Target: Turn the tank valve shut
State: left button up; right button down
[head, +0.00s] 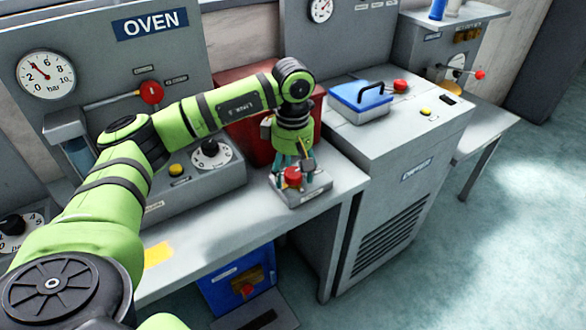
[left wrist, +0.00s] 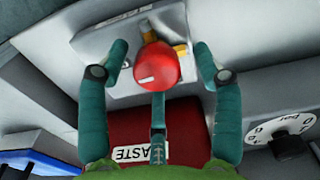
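A round red valve knob (head: 292,177) sits on a small grey block (head: 312,190) at the front of the bench; the block's label is too small to read. In the left wrist view the knob (left wrist: 160,68) shows a white mark on its lower left and a brass fitting behind it. My left gripper (head: 293,163) points down over the knob. Its teal fingers (left wrist: 161,70) are open, one on each side with gaps, and a third finger lies at the knob's lower edge. Contact by that third finger cannot be told. My right gripper is not in view.
A red waste bin (head: 240,105) stands close behind my left gripper. The oven panel (head: 120,70) with a gauge, red lever and dial (head: 211,154) is left. A grey cabinet (head: 400,150) with a blue lid (head: 361,98) is right. A blue box (head: 238,283) sits below the bench.

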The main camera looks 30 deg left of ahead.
aim_at(293, 171)
pick_arm(q)
jog(key=shift+w+d+r, duration=0.1)
jog(key=shift+r, duration=0.55)
notch_tip(293, 171, up, 11)
jog(key=shift+f, duration=0.1)
dwell(0.3)
